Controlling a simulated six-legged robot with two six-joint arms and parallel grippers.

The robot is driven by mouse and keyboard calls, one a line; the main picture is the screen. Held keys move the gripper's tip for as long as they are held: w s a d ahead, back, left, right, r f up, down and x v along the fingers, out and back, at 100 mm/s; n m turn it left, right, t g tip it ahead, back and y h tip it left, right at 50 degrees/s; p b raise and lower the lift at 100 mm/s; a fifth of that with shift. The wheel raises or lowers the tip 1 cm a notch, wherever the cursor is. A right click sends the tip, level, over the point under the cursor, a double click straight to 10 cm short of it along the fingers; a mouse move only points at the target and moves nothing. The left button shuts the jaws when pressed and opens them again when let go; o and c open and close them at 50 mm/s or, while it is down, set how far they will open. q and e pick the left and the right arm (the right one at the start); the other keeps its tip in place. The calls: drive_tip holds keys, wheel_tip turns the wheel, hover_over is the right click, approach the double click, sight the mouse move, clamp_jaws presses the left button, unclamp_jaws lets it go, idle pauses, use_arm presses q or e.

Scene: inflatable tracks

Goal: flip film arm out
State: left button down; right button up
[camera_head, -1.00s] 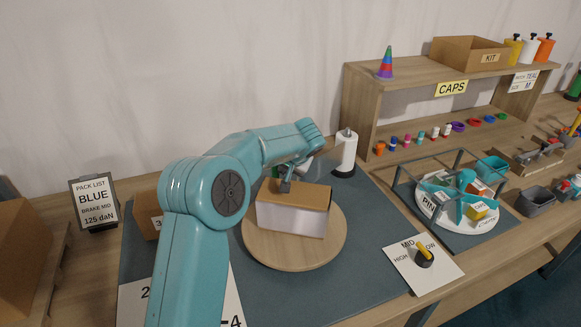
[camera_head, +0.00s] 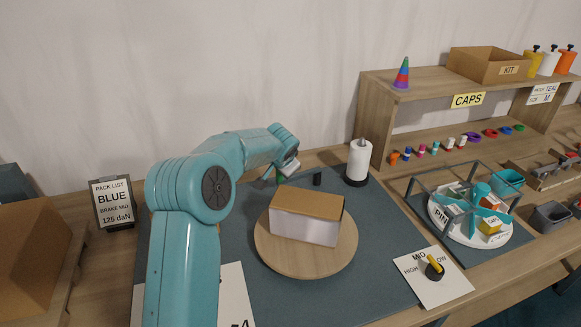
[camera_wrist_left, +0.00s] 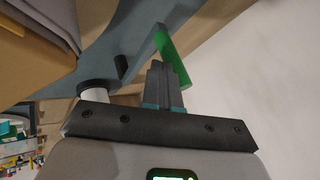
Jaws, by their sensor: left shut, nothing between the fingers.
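My left arm reaches in from the left, and its gripper (camera_head: 280,177) is behind the box. In the left wrist view the gripper fingers (camera_wrist_left: 161,72) are shut and empty. A green bar (camera_wrist_left: 174,56) lies just beyond the fingertips and looks close to them; I cannot tell if they touch. A bit of green also shows beside the gripper in the head view. I cannot tell for certain whether this bar is the film arm. The white film roll (camera_head: 359,160) stands upright on a black base, right of the gripper. A short black post (camera_head: 317,179) stands between them.
A white box with a brown top (camera_head: 307,205) sits on a round wooden turntable (camera_head: 306,268) in front of the gripper. The brake dial (camera_head: 434,268) is at the front right. A caps shelf (camera_head: 377,115) stands behind.

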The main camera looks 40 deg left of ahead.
use_arm(q)
drive_tip(key=a+p, duration=0.1)
drive_tip(key=a+m+p, duration=0.1)
drive_tip(key=shift+w+a+r+h, duration=0.1)
drive_tip(key=shift+w+a+h, duration=0.1)
drive_tip(key=shift+a+h, duration=0.15)
use_arm(e)
wheel_tip(320, 180, up, 3)
drive_tip(key=shift+r, duration=0.1)
use_arm(q)
drive_tip(key=shift+a+r, duration=0.1)
use_arm(e)
drive_tip(key=shift+d, duration=0.1)
drive_tip(key=shift+f, duration=0.25)
